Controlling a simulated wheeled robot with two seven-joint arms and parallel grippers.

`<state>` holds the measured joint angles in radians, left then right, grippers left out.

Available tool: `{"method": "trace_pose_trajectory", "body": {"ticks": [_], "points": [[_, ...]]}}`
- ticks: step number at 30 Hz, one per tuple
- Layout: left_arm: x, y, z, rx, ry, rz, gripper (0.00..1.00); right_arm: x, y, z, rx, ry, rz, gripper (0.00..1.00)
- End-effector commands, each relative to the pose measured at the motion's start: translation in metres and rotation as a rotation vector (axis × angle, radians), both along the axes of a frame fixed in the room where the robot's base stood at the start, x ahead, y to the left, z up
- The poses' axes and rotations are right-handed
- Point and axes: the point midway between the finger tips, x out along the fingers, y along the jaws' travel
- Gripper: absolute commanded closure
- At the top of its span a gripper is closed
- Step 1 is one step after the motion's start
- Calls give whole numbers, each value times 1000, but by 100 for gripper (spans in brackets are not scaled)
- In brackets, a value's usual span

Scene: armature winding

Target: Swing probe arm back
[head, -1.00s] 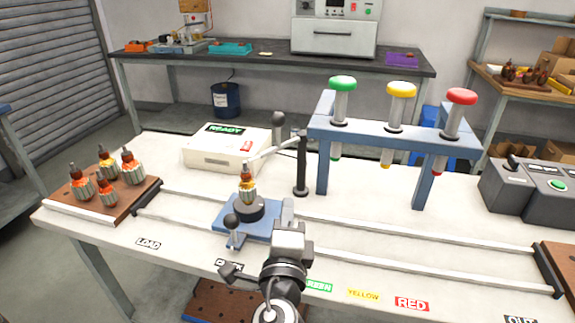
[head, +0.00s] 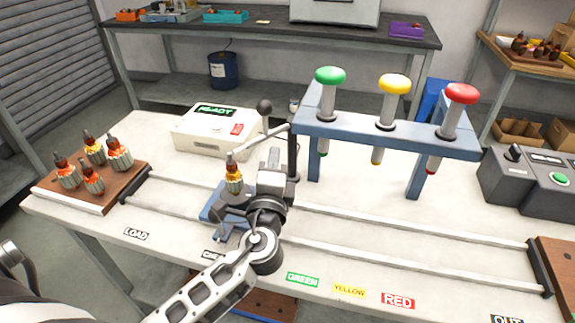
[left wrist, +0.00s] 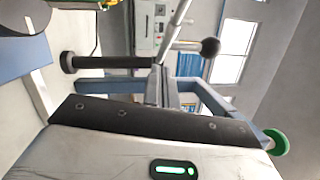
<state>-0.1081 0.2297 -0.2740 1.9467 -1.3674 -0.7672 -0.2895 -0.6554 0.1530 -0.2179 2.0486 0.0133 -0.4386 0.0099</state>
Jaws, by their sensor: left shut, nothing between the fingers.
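The probe arm (head: 262,138) is a thin light bar on a black post (head: 294,163), with a black ball knob (head: 264,106) rising near it. Its free end reaches left, close above the armature (head: 233,180) on the blue fixture (head: 211,213). My left gripper (head: 273,160) is shut and empty, just left of the post and below the bar. In the left wrist view the fingers (left wrist: 165,85) point toward the post (left wrist: 115,62) and the ball knob (left wrist: 210,47). I cannot tell whether they touch. My right gripper is not in view.
A white box reading READY (head: 215,130) stands behind the fixture. A blue frame with green, yellow and red plungers (head: 385,137) stands to the right. A brown tray of armatures (head: 125,178) is at the left. Rails (head: 420,255) run along the table.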

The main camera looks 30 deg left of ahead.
Motion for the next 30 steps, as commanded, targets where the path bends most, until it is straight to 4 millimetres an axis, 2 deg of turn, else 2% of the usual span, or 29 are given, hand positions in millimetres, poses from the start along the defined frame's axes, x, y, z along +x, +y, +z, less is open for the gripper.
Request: {"method": "trace_pose_trajectory", "body": {"ticks": [3, 6, 18, 23, 30], "points": [[1, 14, 5, 2, 1, 1, 100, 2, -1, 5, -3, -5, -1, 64], [2, 20, 5, 0, 1, 1, 100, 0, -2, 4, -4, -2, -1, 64], [2, 24, 4, -2, 1, 1, 100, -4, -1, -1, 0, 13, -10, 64], [3, 37, 3, -1, -1, 3, 100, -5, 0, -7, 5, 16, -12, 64], [3, 38, 5, -1, 0, 1, 100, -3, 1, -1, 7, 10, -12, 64]]}}
